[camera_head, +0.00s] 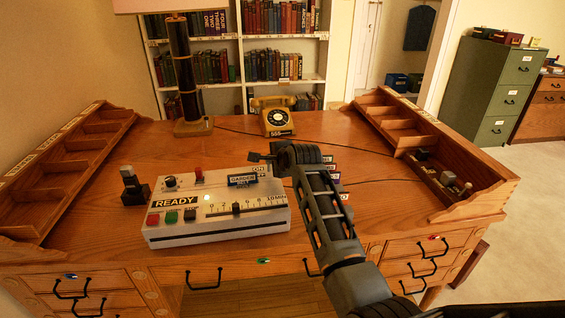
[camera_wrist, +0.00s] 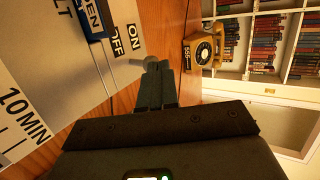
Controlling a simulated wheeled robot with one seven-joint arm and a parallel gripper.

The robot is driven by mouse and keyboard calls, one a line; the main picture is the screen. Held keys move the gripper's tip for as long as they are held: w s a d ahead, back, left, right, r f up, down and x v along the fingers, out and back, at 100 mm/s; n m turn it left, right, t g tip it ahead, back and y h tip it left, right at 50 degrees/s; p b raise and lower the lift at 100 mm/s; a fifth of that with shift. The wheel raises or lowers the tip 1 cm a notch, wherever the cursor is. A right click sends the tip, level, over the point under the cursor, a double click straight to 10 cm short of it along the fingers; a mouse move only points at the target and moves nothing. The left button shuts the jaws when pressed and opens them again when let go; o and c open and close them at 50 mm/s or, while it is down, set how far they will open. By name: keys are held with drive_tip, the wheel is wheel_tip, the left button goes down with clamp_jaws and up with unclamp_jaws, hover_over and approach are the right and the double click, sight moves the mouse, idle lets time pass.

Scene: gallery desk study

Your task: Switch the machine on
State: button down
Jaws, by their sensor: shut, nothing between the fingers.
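The machine (camera_head: 220,207) is a white box on the desk with a READY label, coloured buttons, a slider scale and a red knob. Its ON label (camera_wrist: 136,31) and OFF label (camera_wrist: 118,45) show at one edge of the panel in the wrist view. A small grey stub (camera_wrist: 150,61), perhaps the switch lever, shows beside these labels at my fingertips; I cannot tell whether they touch. My gripper (camera_head: 254,157) is shut and empty over the machine's back right corner. It also shows in the wrist view (camera_wrist: 157,72). My arm hides part of the machine's right side.
A yellow telephone (camera_head: 277,117) stands behind the machine, and a lamp (camera_head: 188,80) stands at the back left. A small dark device (camera_head: 133,188) is left of the machine. Wooden organisers (camera_head: 80,150) line both desk sides. The desk's back left is mostly clear.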

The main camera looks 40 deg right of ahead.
drive_tip(key=shift+w+d+r, duration=0.15)
drive_tip(key=shift+w+d, duration=0.3)
drive_tip(key=shift+w, duration=0.4)
drive_tip(key=shift+r, duration=0.2)
drive_tip(key=shift+r+p, duration=0.6)
drive_tip(key=shift+r, duration=0.05)
drive_tip(key=shift+r, duration=0.1)
